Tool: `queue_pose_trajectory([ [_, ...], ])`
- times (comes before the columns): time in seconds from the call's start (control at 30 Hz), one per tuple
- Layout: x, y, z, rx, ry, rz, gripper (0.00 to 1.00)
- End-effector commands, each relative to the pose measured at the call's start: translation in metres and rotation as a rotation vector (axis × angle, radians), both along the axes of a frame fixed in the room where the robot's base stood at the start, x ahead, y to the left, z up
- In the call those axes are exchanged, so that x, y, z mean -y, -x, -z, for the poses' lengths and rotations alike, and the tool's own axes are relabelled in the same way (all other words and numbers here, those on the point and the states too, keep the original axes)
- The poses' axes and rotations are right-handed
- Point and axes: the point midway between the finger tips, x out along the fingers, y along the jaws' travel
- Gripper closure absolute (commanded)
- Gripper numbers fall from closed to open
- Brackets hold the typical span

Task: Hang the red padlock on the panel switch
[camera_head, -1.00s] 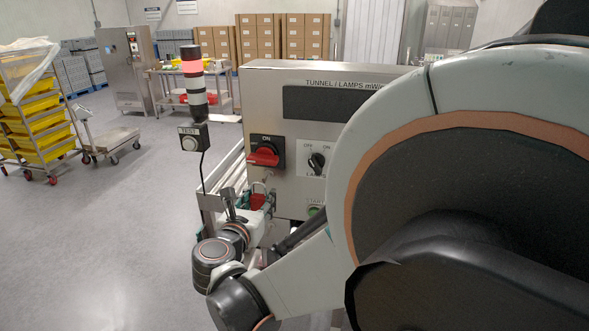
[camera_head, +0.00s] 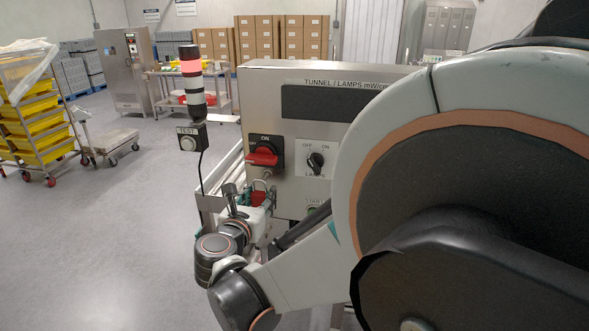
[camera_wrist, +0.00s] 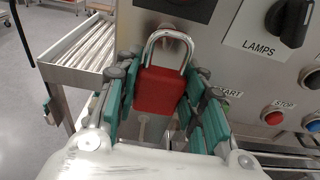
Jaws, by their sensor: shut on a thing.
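The red padlock (camera_wrist: 160,90) is upright between the green-padded fingers of my gripper (camera_wrist: 163,82), with its silver shackle upward, in the wrist view. My gripper is shut on its body. In the head view the padlock (camera_head: 258,197) is small and partly hidden by my gripper (camera_head: 259,201). The panel switch (camera_head: 262,153) is a red handle on a black plate marked ON, a little above the padlock. In the wrist view only the lower part of the switch (camera_wrist: 190,8) shows at the top edge. The shackle overlaps the panel face below it; I cannot tell whether they touch.
The steel control panel (camera_head: 300,178) also carries a black LAMPS knob (camera_head: 316,161). Stop button (camera_wrist: 273,115) is right of my fingers. A TEST box (camera_head: 188,142) and stack light (camera_head: 193,83) stand left of the panel. A roller tray (camera_wrist: 85,48) lies left.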

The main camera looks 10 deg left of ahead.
Motion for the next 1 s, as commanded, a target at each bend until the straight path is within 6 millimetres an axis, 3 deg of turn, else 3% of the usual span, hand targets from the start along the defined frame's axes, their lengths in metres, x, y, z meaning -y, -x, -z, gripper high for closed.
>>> queue_pose_trajectory([
  [1.0, 0.003, -0.037, 0.000, 0.000, 0.000, 0.000, 1.00],
])
